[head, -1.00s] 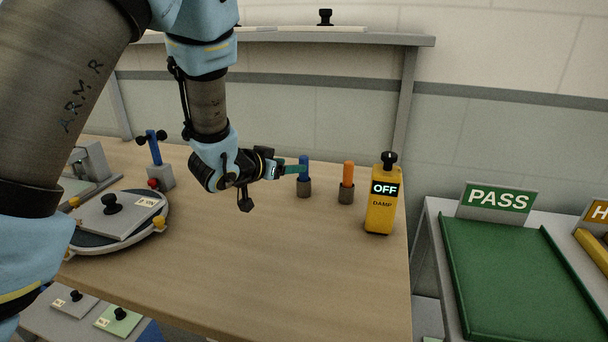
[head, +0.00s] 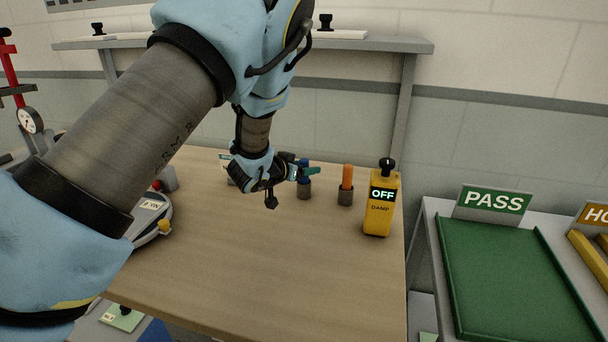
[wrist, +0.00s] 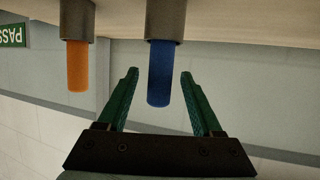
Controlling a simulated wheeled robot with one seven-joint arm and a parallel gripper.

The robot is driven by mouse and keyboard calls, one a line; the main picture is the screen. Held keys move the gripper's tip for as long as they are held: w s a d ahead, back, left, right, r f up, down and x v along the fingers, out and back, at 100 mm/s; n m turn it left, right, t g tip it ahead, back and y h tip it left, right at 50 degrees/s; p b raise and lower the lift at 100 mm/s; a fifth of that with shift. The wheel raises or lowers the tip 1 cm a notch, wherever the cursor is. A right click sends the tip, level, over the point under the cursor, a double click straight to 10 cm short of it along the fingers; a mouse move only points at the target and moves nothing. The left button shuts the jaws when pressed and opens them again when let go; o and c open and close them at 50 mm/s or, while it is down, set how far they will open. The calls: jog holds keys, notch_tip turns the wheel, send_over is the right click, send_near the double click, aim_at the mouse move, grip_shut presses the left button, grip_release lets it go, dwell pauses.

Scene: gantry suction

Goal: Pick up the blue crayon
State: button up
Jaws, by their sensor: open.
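The blue crayon (head: 304,163) stands upright in a small dark grey cup on the wooden table. In the wrist view, which is upside down, the blue crayon (wrist: 161,75) hangs from its cup (wrist: 166,19). My gripper (head: 311,171) is at the crayon, its green fingers level and hiding part of it in the head view. In the wrist view my gripper (wrist: 159,73) is open, with the crayon showing between its two green fingers. A gap shows on each side, so neither finger appears to touch it.
An orange crayon (head: 347,176) stands in its own cup (head: 345,195) just right of the blue one. A yellow "DAMP" meter reading OFF (head: 379,213) stands farther right. A green PASS tray (head: 500,270) is on a separate table. The table's front middle is clear.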

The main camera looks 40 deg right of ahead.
jog(key=shift+c, duration=0.3)
grip_shut()
dwell(0.3)
